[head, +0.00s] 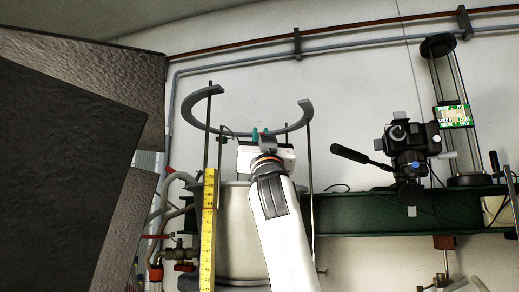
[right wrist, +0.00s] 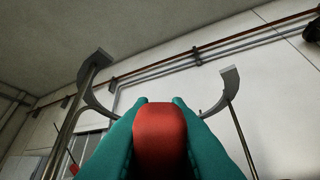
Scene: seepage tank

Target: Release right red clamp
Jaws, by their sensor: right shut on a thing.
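A red clamp (right wrist: 158,130) sits between the green fingers of my right gripper (right wrist: 160,105) in the right wrist view, touched on both sides. In the head view my right gripper (head: 258,134) is at the grey half-ring (head: 290,127), above the pale cylindrical tank (head: 237,240). The clamp is hidden there behind the gripper and wrist. In the right wrist view the half-ring (right wrist: 92,68) stands beyond the fingers, its ends showing to either side. I cannot tell whether the clamp touches the ring. My left gripper is not in view.
A yellow ruler (head: 209,235) stands upright before the tank. Thin metal rods (head: 310,180) rise beside it. A black camera on a mount (head: 408,145) stands to the right, on a green beam (head: 450,208). Red-handled valves (head: 160,250) and hoses are at lower left. Dark panels block the far left.

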